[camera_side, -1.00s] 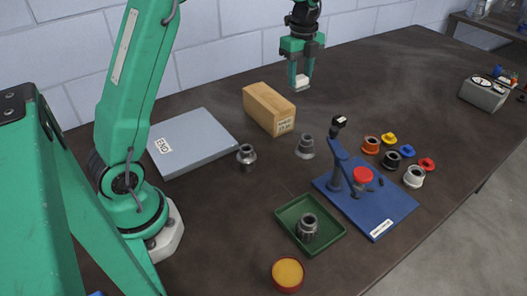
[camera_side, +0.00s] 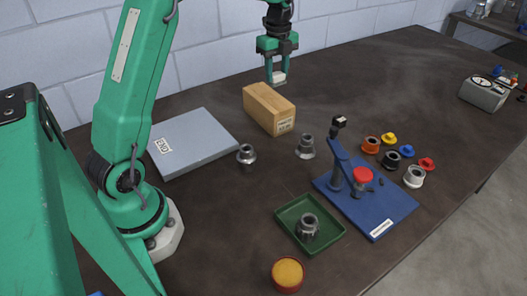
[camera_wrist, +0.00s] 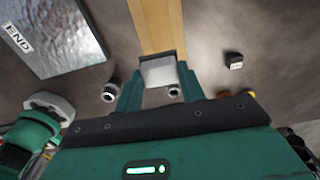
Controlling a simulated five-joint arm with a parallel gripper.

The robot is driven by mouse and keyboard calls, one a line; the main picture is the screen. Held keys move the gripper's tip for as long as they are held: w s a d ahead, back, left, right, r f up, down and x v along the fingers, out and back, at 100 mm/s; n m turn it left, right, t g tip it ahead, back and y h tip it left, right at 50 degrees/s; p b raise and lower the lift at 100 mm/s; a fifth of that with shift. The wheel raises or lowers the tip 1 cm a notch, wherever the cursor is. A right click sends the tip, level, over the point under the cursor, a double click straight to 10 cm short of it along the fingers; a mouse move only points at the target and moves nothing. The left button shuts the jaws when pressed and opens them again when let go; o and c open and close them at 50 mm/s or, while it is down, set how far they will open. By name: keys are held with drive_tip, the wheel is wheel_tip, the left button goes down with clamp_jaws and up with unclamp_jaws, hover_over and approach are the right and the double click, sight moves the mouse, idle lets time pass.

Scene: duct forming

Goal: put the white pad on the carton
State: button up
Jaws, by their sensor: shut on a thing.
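The white pad (camera_side: 279,77) is held between the fingertips of my gripper (camera_side: 277,76), which is shut on it. In the side view the pad is in the air, just above the far part of the carton (camera_side: 268,109), a long tan box lying on the table. In the wrist view the pad (camera_wrist: 159,72) sits between the two green fingers (camera_wrist: 158,85), with a dark strip along its far edge. The carton (camera_wrist: 156,22) stretches away beyond it, and its near end is hidden behind the pad.
A grey slab marked END (camera_side: 192,142) lies left of the carton. Two metal fittings (camera_side: 246,154) (camera_side: 306,147) stand in front of it. A blue press base (camera_side: 390,213), a green tray (camera_side: 325,240) and a yellow-topped pot (camera_side: 288,274) are nearer.

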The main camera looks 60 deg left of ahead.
drive_tip(key=a+f, duration=0.2)
drive_tip(key=a, duration=0.1)
drive_tip(key=a+f, duration=0.1)
drive_tip(key=a, duration=0.1)
drive_tip(key=shift+w+a+f, duration=0.1)
drive_tip(key=shift+w+a, duration=0.05)
drive_tip(key=shift+w, duration=0.2)
drive_tip(key=shift+f, duration=0.1)
drive_tip(key=shift+f, duration=1.95)
drive_tip(key=shift+f, duration=0.1)
drive_tip(key=o, duration=1)
drive_tip(key=shift+c, duration=0.2)
wheel_tip(320, 180, up, 12)
